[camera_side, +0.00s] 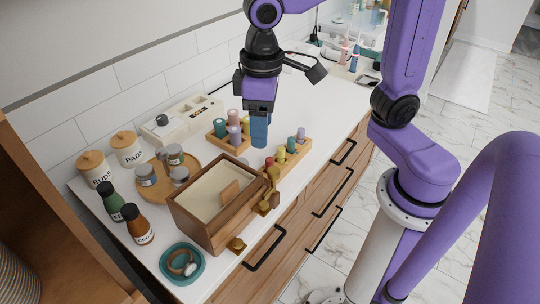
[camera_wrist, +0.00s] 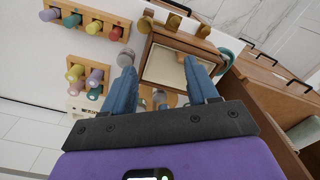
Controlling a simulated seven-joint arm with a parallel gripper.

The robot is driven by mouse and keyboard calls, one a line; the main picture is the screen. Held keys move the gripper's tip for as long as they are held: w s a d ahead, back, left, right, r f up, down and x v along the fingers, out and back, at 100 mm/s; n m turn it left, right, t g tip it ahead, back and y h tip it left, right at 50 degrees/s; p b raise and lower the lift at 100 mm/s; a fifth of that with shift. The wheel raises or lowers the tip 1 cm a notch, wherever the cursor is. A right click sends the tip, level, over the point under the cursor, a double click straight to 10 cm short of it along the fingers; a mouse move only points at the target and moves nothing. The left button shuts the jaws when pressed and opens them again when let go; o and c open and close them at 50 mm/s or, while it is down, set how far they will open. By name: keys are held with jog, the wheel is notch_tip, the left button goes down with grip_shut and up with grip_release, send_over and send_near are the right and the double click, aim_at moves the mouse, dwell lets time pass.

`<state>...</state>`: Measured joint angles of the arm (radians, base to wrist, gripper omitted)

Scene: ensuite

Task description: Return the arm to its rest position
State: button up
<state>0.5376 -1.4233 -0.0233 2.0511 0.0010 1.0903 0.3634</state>
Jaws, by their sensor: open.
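The wooden box (camera_side: 218,235) has a pale interior with a small wooden piece inside. It also shows beyond the fingers in the wrist view (camera_wrist: 149,55). The gripper appears clear of the box and the peg racks.
A round tray (camera_side: 157,189) holds several jars. Bottles (camera_side: 138,226), lidded canisters (camera_side: 126,150) and a teal dish with a watch (camera_side: 182,263) stand left and front. The counter's rear right is clearer.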

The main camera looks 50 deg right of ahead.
jog(key=s+d+f+n, duration=0.4)
jog(key=s+d+n, duration=0.2)
jog(key=s+d, duration=0.3)
jog(key=s, duration=0.3)
jog(key=shift+s+d+f+n, duration=0.15)
jog(key=shift+s+f+n, duration=0.15)
jog(key=shift+s+f, duration=0.1)
